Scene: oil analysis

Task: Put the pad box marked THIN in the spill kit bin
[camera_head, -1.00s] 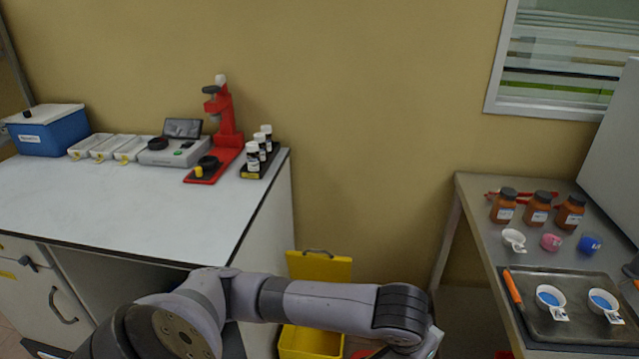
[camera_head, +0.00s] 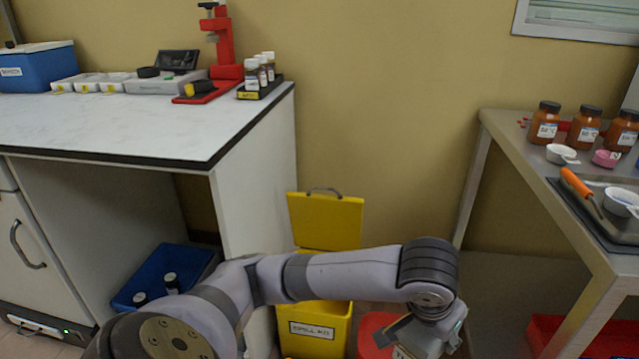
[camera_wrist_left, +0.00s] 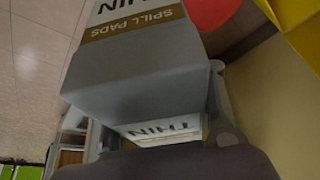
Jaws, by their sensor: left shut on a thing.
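The gripper is to the right of the bin. My right gripper is not in view.
A red container (camera_head: 372,332) stands just right of the bin, partly behind my arm. A white bench (camera_head: 120,125) is at left, with a blue crate (camera_head: 190,262) of bottles below. A steel table (camera_head: 525,155) with jars and a tray is at right.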

